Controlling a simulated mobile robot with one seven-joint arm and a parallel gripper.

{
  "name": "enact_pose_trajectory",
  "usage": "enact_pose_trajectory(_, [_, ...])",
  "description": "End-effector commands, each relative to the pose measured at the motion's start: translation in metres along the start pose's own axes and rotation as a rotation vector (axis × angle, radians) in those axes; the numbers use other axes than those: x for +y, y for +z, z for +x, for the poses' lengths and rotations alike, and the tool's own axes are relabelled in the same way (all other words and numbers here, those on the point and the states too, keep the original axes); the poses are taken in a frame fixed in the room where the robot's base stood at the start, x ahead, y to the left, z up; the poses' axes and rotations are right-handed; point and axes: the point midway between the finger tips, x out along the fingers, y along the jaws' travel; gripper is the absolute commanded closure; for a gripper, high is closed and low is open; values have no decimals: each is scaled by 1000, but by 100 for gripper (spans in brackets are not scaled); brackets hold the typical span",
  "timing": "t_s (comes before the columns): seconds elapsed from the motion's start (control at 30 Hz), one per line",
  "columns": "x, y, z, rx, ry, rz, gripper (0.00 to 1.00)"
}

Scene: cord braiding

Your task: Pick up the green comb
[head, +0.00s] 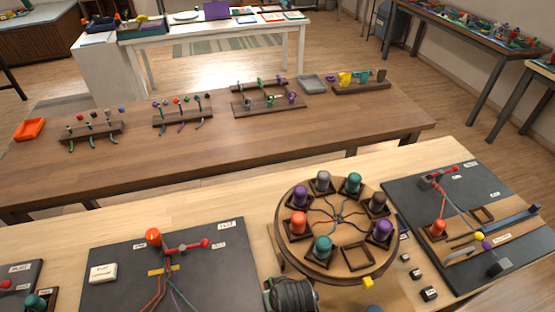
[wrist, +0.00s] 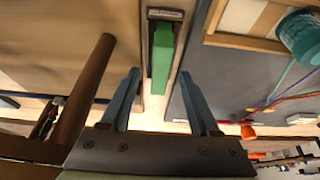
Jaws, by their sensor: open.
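The green comb (wrist: 162,58) shows in the wrist view as a green bar. It lies lengthwise in a narrow dark brown holder with a small label at its far end. My gripper (wrist: 159,74) is open, with one blue-grey finger on each side of the comb's near end in the picture. The fingers look apart from the comb, and I cannot tell how far above it they are. I cannot make out the comb or the fingers in the head view.
In the wrist view, a dark board (wrist: 190,108) with a teal bobbin (wrist: 300,38) lies right of the comb, and a brown rod (wrist: 85,90) is at the left. The head view shows a round braiding stand (head: 290,255) with several bobbins and dark boards beside it.

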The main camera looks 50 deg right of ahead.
Motion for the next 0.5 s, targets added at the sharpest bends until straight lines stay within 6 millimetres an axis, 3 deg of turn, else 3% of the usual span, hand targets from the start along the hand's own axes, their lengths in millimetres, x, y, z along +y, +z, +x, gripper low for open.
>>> enact_pose_trajectory(0.2, [0, 0, 22, 0, 0, 1, 38])
enact_pose_trajectory(0.5, [0, 0, 26, 1, 0, 1, 38])
